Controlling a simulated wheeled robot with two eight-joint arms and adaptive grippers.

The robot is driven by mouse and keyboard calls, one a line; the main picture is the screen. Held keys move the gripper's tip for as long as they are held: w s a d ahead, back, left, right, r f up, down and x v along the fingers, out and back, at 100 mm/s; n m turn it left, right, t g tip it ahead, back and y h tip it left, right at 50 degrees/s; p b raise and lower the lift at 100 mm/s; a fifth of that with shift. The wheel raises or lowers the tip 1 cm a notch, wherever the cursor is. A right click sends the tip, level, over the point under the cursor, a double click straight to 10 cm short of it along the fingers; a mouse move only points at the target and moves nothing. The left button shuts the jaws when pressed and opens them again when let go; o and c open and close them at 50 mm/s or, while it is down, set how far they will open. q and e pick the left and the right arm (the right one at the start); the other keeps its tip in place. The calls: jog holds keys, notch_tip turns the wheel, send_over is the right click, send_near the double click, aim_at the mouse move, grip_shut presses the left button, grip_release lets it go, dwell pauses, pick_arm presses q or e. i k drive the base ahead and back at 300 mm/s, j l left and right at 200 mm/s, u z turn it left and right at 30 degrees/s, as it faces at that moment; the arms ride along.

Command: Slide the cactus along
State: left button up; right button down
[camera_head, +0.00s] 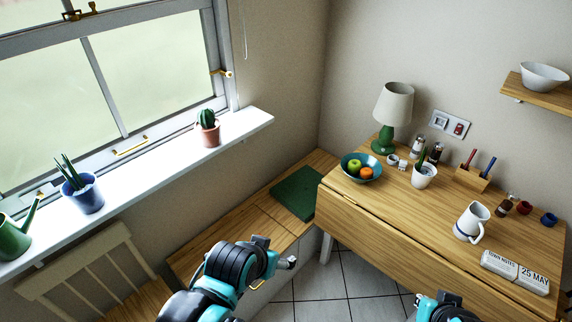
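The cactus (208,117) is green and round, in a small terracotta pot (208,136). It stands upright on the white windowsill (160,152), towards the sill's right end. My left gripper (289,262) is low in the middle of the view, over the floor beside the wooden bench, well apart from the cactus. It is small and turned away, so its fingers do not show clearly. My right arm shows at the bottom edge, right of centre, in front of the table. Its gripper (419,300) is mostly hidden and far from the cactus.
A blue pot (83,197) with a spiky plant and a green watering can (14,238) stand further left on the sill. The sill is clear between the blue pot and the cactus. A wooden table (400,225) with a lamp (391,110) and jug (471,222) is at right.

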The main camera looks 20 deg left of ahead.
aim_at(209, 127)
jog(key=u, duration=1.3)
